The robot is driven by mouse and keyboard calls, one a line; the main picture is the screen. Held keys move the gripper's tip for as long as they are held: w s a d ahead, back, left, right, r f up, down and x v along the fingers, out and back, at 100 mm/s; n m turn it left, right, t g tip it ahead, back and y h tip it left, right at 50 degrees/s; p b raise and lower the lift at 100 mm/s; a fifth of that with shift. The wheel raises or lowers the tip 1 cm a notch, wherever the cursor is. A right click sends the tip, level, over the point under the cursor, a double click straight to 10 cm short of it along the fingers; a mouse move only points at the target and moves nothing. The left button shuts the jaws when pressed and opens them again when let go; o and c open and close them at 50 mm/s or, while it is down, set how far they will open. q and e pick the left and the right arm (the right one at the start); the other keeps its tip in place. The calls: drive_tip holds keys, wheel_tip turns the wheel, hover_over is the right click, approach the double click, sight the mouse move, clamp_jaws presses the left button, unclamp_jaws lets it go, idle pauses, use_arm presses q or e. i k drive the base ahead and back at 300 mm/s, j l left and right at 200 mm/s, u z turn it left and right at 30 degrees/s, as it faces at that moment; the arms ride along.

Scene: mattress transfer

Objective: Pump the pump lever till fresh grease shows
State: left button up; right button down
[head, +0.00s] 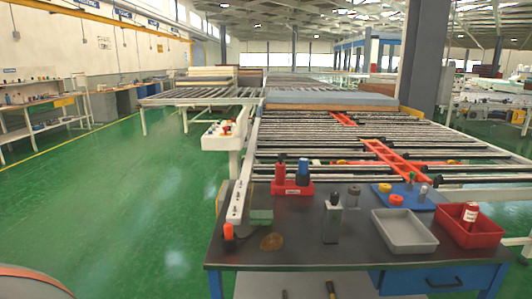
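I cannot clearly make out a pump lever. A grey upright block (332,222) with a small dark top stands mid-bench and may be the pump. A dark piece with an orange top (228,234) is at the bench's left end; whether it is a lever I cannot tell. A brown flat patch (271,242) lies between them; it could be grease or a rag. Neither of my grippers is in view.
The dark-topped bench (300,256) carries a red holder (292,188) with bottles, a grey tray (403,232), a red bin (483,238) and a blue mat (418,205). A roller conveyor (330,140) runs behind. Green floor (130,200) is clear at left.

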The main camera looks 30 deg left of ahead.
sight(284, 155)
drive_tip(key=j+u, duration=0.2)
drive_tip(key=j, duration=0.2)
drive_tip(key=i+j+u, duration=0.2)
drive_tip(key=j, duration=0.2)
drive_tip(key=i+j+u, duration=0.2)
drive_tip(key=j, duration=0.15)
drive_tip(key=i+l+u, duration=0.1)
drive_tip(key=u, duration=0.4)
drive_tip(key=i+l+u, duration=0.2)
drive_tip(key=u, duration=0.3)
